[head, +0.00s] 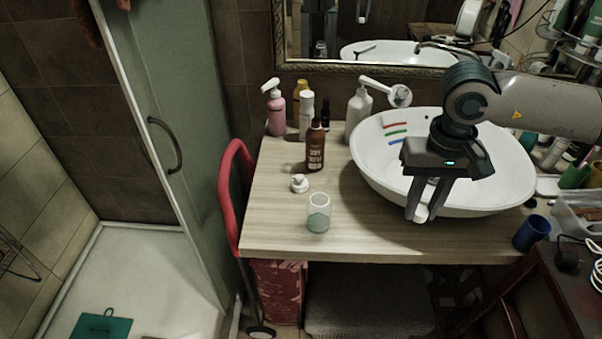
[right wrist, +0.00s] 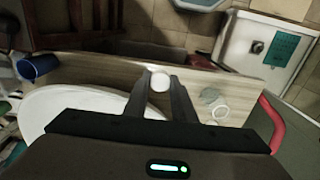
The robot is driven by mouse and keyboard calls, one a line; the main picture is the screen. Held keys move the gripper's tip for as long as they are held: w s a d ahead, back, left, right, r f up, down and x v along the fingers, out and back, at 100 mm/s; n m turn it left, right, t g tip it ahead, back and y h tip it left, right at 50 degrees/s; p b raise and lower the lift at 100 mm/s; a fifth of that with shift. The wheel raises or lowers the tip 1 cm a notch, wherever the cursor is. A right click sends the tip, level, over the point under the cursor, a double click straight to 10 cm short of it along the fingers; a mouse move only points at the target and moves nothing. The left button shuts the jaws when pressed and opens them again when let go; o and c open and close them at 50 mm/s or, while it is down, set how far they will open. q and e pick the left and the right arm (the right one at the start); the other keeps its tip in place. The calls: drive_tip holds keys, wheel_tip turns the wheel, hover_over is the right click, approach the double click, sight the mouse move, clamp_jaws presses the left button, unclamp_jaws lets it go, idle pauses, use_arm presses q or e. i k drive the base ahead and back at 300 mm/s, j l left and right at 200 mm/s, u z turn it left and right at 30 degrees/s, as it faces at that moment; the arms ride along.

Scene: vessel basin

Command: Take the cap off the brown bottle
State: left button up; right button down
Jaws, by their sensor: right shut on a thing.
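The brown bottle (head: 315,151) stands upright on the wooden counter, left of the basin. It has a pale printed label and a narrow brown top; I cannot tell whether a cap is on it. My right gripper (head: 418,212) points down over the front part of the basin, to the right of the bottle and apart from it. Its fingers are shut on a small white round piece (right wrist: 160,81), which looks like a cap, at the fingertips. My left gripper is in neither view.
A small white pump top (head: 299,184) lies on the counter (head: 275,225) before the bottle, near a clear glass (head: 318,213). Pink and white bottles stand behind. The white basin (head: 500,190) is at right, with a blue cup (head: 531,233) near the edge.

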sight(315, 135)
drive_tip(key=l+u, duration=0.95)
drive_tip(key=u, duration=0.2)
